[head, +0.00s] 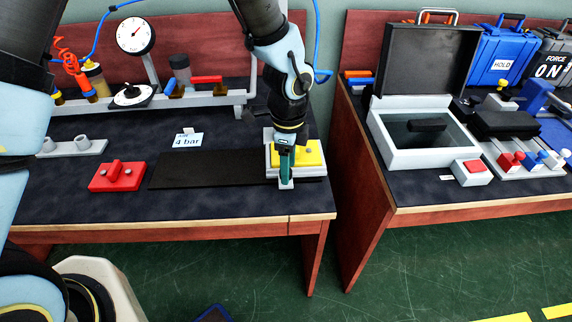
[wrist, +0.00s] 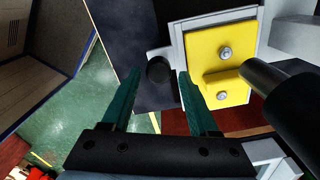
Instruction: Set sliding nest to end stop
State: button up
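The grey nest (head: 268,160) sits at the right end of a flat black track (head: 205,170) on the left table. A yellow bolted piece (head: 310,155) sits in or against it; the wrist view shows its two bolts and a raised step (wrist: 222,60). A black round knob (wrist: 160,71) stands on grey beside the yellow piece. A red block (head: 117,176) with bolts lies at the track's left end. My gripper (head: 286,182) points down at the nest's front. In the wrist view its green fingers (wrist: 158,78) are apart, the knob showing between their tips; contact is unclear.
A "4 bar" card (head: 188,140) stands behind the track, with a grey two-post bracket (head: 72,147) behind the red block. A gauge rig (head: 135,35) lines the back. A gap separates the right table, which holds an open case (head: 425,155).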

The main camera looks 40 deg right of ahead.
jog(key=shift+o, duration=0.3)
jog(key=shift+r, duration=0.1)
notch_tip(320, 180, up, 11)
jog(key=b, duration=0.1)
jog(key=shift+f, duration=0.2)
dwell(0.5)
jog(key=w+a+r+n, duration=0.2)
jog(key=w+a+n, duration=1.1)
jog(key=w+a, duration=0.4)
jog(key=w+a+r+n+t, duration=0.1)
jog(key=a+n, duration=1.4)
jog(key=a, duration=0.9)
jog(key=shift+r+t, duration=0.3)
